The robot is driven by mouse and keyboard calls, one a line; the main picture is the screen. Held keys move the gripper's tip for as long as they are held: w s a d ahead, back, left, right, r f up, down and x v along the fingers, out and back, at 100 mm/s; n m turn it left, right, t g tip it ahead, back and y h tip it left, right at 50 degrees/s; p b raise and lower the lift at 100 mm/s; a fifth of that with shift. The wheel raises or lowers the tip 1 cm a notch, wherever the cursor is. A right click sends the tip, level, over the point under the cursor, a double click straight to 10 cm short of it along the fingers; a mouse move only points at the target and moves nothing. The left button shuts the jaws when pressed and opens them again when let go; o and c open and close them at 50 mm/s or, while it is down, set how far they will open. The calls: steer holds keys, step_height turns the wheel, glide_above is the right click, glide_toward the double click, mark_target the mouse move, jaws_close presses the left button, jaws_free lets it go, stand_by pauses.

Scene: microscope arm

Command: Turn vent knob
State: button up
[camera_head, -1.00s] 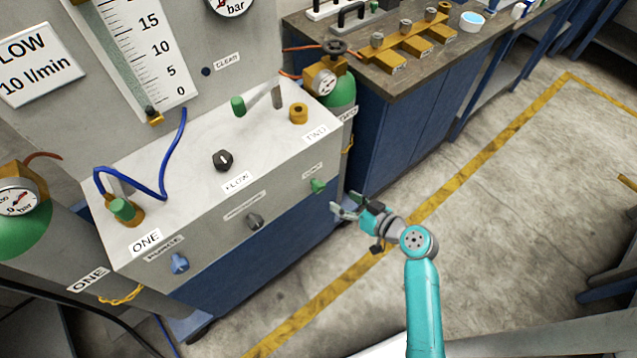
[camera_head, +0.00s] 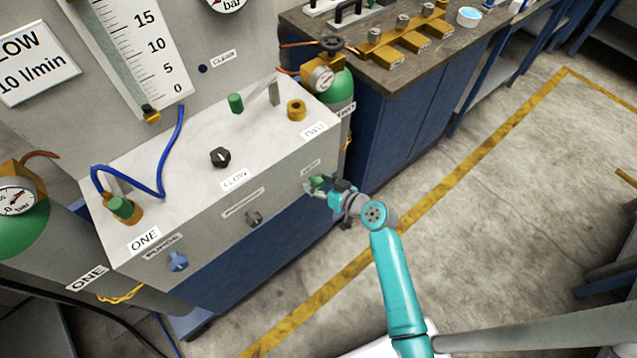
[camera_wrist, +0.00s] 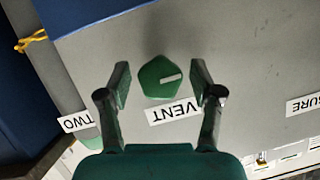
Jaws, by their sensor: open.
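The vent knob is a green knob (camera_wrist: 162,78) with a pale pointer mark, on the grey front panel beside a VENT label (camera_wrist: 174,111) in the wrist view. In the head view the green knob (camera_head: 318,181) is partly covered by my gripper. My gripper (camera_wrist: 160,80) is open, with one finger on each side of the knob. A gap shows between each finger and the knob. In the head view my gripper (camera_head: 318,186) is at the right end of the panel front.
A grey knob (camera_head: 254,219) and a blue knob (camera_head: 178,261) sit to the left on the same panel. A black flow knob (camera_head: 220,157) is on the top. A green cylinder (camera_head: 338,88) with a gauge stands behind.

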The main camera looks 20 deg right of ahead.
steer(key=c, duration=1.1)
steer(key=shift+c, duration=0.2)
